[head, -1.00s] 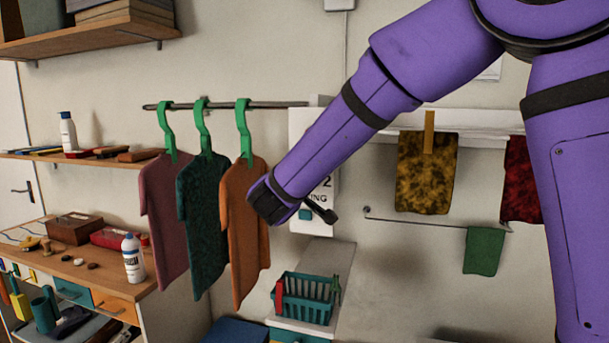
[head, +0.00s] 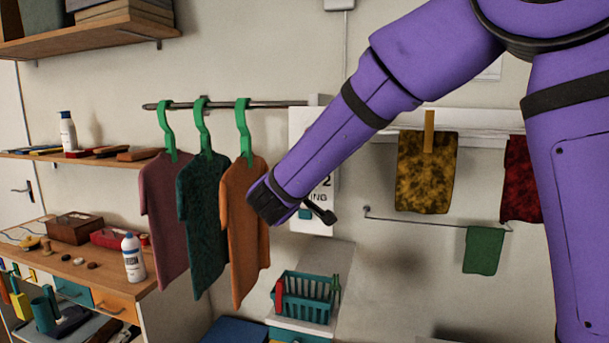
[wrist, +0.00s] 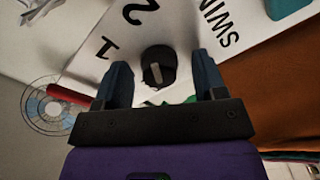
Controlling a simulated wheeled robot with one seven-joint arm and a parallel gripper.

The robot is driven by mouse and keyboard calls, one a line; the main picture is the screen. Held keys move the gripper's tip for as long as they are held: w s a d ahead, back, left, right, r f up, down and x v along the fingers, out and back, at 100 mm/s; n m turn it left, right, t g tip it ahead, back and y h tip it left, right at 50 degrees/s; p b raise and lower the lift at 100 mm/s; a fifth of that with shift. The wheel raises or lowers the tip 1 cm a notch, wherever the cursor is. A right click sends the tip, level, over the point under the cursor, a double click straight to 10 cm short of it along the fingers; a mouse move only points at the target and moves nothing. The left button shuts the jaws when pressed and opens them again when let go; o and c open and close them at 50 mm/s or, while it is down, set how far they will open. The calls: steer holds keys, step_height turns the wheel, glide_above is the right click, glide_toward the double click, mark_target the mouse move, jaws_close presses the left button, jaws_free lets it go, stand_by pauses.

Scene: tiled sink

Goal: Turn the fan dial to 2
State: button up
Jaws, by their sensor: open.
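The fan dial (wrist: 158,68) is a round black knob with a pale stripe, seen in the wrist view on a white panel (wrist: 186,25). The numbers 1 and 2 and part of the word SWING are printed around it. I cannot tell which number the stripe marks. My gripper (wrist: 161,68) is open, with one finger on each side of the dial in this view. In the head view my gripper (head: 320,211) is in front of the panel (head: 328,214), and my arm hides the dial.
An orange shirt (head: 242,235) hangs on a green hanger just left of my gripper, beside a green and a pink shirt. A teal basket (head: 305,298) stands on a ledge below. Cloths (head: 424,185) hang on the wall to the right.

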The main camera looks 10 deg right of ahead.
steer(key=v, duration=1)
steer(key=shift+s+a, duration=0.15)
steer(key=shift+s, duration=0.15)
steer(key=s+d+m+g+h, duration=0.1)
steer(key=s+d+m+g, duration=0.1)
steer(key=s+d+g, duration=0.5)
steer(key=s+d+m+g, duration=0.2)
steer(key=s+d, duration=0.2)
steer(key=d, duration=0.8)
steer(key=s+d+f+m+g+y, duration=0.1)
steer(key=s+f+m+y, duration=0.1)
steer(key=s+y, duration=0.7)
steer(key=shift+s+d+f, duration=0.4)
steer(key=shift+s+f, duration=0.35)
steer(key=shift+s, duration=2.6)
steer(key=shift+g, duration=0.3)
